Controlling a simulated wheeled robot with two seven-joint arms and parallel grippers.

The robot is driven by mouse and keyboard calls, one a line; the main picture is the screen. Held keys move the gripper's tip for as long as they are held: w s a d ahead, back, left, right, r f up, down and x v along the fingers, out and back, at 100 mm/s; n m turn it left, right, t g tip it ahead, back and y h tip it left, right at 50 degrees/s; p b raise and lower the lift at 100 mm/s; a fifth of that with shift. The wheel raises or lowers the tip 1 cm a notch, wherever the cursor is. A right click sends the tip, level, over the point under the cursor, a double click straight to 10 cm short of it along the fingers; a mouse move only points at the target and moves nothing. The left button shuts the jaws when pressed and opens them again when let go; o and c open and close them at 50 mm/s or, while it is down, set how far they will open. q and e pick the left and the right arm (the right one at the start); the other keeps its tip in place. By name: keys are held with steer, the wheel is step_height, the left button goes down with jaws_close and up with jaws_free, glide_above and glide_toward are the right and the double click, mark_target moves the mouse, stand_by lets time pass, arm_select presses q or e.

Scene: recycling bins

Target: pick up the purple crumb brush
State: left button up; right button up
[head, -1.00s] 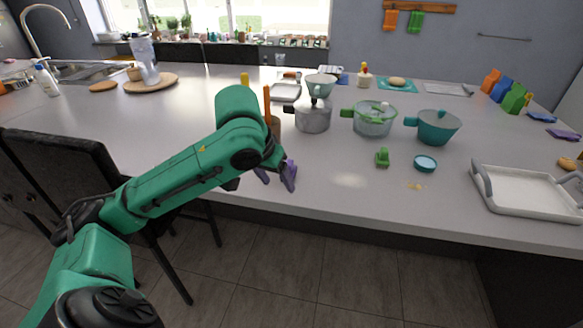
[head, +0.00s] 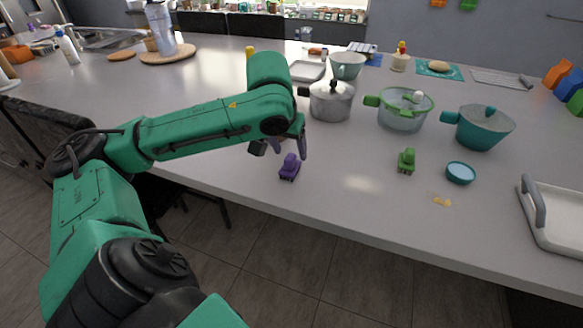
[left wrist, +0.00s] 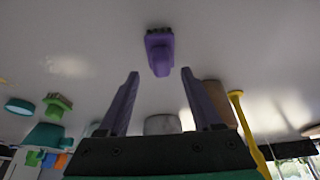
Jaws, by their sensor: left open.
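The purple crumb brush (head: 290,167) lies on the grey counter (head: 225,178) near its front edge. It also shows in the left wrist view (left wrist: 160,48), just beyond the fingertips and lined up between them. My left gripper (head: 290,146) is open and empty, with its purple fingers close behind the brush in the head view. In the left wrist view the two fingers (left wrist: 160,76) stand wide apart. Contact with the brush cannot be made out. My right gripper is not in view.
A green brush (head: 407,161), a teal lid (head: 460,173) and crumbs (head: 442,201) lie to the right. A grey pot (head: 331,103), a green-rimmed pot (head: 402,116) and a teal pot (head: 482,131) stand behind. A white tray (head: 563,225) is at far right. Counter beside the brush is clear.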

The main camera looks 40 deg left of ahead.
mark_target(290, 156)
arm_select(q)
steer(key=x, duration=0.3)
steer(key=shift+s+a, duration=0.1)
steer(key=shift+s, duration=0.1)
steer(key=shift+w+f, duration=0.1)
steer(key=shift+f, duration=0.2)
steer(key=shift+w, duration=0.1)
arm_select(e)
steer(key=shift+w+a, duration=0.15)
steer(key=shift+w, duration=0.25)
arm_select(q)
jaws_close()
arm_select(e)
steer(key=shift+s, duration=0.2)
arm_select(q)
step_height(290, 156, up, 20)
steer(key=p, duration=0.7)
steer(key=shift+p, duration=0.3)
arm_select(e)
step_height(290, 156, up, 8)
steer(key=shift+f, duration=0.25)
